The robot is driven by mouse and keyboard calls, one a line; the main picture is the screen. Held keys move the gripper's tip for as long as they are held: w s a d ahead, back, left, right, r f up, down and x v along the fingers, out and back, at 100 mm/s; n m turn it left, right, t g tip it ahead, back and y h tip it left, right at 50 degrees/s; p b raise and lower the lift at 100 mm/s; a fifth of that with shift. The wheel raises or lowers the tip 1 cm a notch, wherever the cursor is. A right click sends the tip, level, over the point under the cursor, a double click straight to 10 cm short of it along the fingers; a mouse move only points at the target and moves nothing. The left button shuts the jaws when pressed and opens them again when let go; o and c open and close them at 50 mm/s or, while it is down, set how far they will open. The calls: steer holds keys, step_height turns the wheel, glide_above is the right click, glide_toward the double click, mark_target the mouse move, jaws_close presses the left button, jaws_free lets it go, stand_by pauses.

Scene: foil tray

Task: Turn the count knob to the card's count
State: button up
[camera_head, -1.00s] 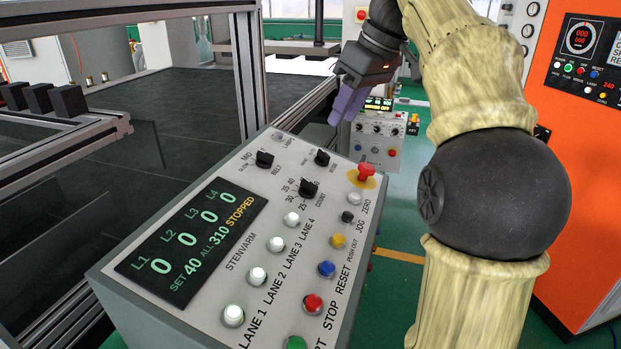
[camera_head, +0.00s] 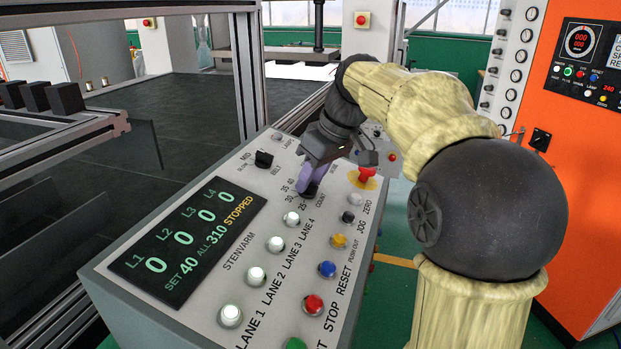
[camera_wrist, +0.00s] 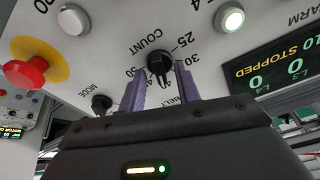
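The count knob (camera_head: 308,191) is a black knob on the grey sloped control panel (camera_head: 188,337). Numbers including 25, 30, 35 and 40 ring it. The panel's display (camera_head: 188,242) reads SET 40, ALL 310, STOPPED, with zeros for L1 to L4. My gripper (camera_head: 310,183) is down at the count knob. In the wrist view, its two purple fingers (camera_wrist: 159,78) stand apart on either side of the knob (camera_wrist: 159,64), with a small gap showing at each side. The knob's pointer direction is hard to tell. I see no count card.
A red emergency button (camera_head: 366,175) on a yellow disc lies right of the knob. The belt knob (camera_head: 264,159) lies to the left, and the mode knob (camera_wrist: 102,104) shows in the wrist view. White lane buttons (camera_head: 291,219) and coloured buttons lie nearer.

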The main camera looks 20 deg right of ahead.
steer(key=shift+a+f, duration=0.1)
steer(key=shift+f, duration=0.1)
steer(key=shift+c, duration=0.2)
jaws_close()
steer(key=shift+w+r+m, duration=0.1)
steer(key=shift+m, duration=0.3)
steer(key=m+p, duration=0.2)
steer(key=m, duration=0.1)
steer(key=shift+m+h+p, duration=0.5)
steer(key=shift+m+p, duration=0.5)
steer(key=shift+m, duration=1.1)
